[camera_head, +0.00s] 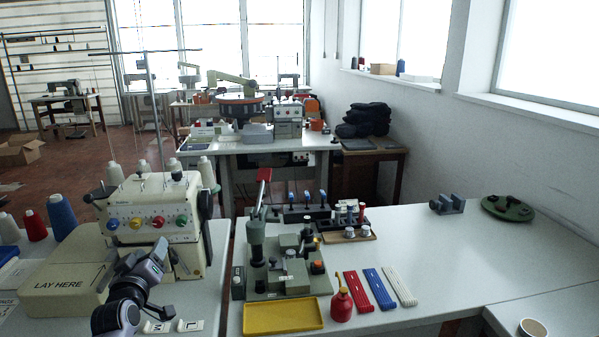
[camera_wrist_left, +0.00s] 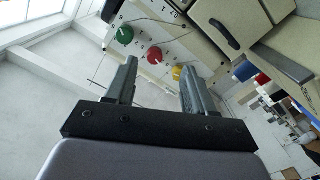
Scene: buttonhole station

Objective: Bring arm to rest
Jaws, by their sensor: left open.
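My left arm comes in at the lower left of the head view. Its gripper (camera_head: 160,248) is raised in front of the cream sewing machine (camera_head: 150,210) with coloured dials. In the left wrist view, the two fingers of my left gripper (camera_wrist_left: 160,85) stand apart with nothing between them. Beyond them the machine's green dial (camera_wrist_left: 125,35), red dial (camera_wrist_left: 154,55) and yellow dial (camera_wrist_left: 177,73) show. I cannot tell the exact gap between fingers and machine. My right gripper is not in view.
A "LAY HERE" box (camera_head: 68,286) stands left of the arm. White letter tiles (camera_head: 190,325) lie near it. To the right are a green-grey press (camera_head: 285,270), a yellow tray (camera_head: 283,316), a red oil can (camera_head: 341,304) and coloured strips (camera_head: 379,289). The right table (camera_head: 450,250) is mostly clear.

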